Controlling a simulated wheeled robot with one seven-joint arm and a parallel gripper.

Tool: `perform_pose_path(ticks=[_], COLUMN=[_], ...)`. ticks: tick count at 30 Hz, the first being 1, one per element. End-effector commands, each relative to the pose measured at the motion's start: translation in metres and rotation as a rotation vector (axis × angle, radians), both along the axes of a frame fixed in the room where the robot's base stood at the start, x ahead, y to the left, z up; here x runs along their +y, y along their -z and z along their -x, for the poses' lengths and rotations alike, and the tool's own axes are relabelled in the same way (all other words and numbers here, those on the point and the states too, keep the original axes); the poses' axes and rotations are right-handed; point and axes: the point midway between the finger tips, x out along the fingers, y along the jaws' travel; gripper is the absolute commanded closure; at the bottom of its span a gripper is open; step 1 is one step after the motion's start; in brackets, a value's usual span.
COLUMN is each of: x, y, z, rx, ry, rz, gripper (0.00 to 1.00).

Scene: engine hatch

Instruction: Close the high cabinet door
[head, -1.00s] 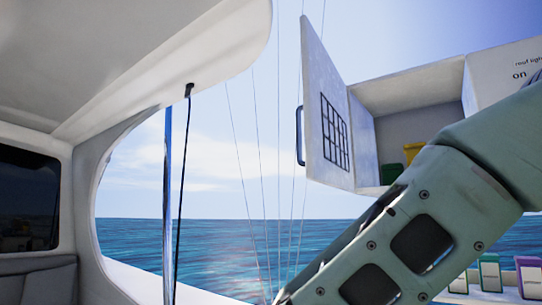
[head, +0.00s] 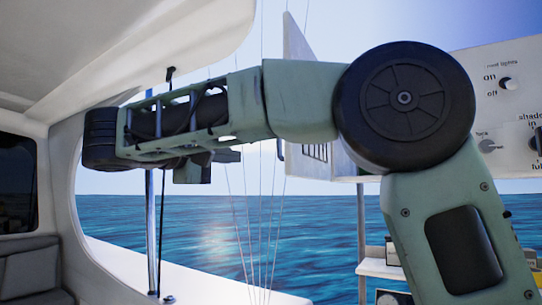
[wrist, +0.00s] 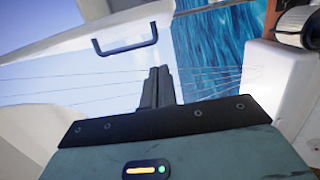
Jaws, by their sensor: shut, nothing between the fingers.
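The white high cabinet door (head: 297,42) stands open in the head view, left of its cabinet. My arm covers most of it and the cabinet's opening. Part of its dark handle (head: 279,150) and of a black grid (head: 315,151) shows below the arm. In the wrist view the door (wrist: 120,26) is at the top, with its dark handle (wrist: 124,48) facing the camera. My gripper (wrist: 159,72) is shut and empty, apart from the handle and below it in that picture. I cannot make out its fingertips in the head view.
A white switch panel (head: 520,110) with knobs is on the right. A white shelf (head: 385,268) is below it. Thin rigging lines run down the middle, and a pole (head: 150,230) stands at left. Open sea lies beyond.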

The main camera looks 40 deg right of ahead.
Motion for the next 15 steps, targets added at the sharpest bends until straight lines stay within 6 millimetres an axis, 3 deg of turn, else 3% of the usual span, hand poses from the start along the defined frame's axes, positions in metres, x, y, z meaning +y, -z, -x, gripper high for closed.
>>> perform_pose_path(ticks=[11,15], x=[-0.077,-0.082], y=[-0.005,-0.003], z=[-0.016,0.004], rx=[0.003,0.003], ry=[0.003,-0.002], rz=[-0.001,-0.002], gripper=[1.00,1.00])
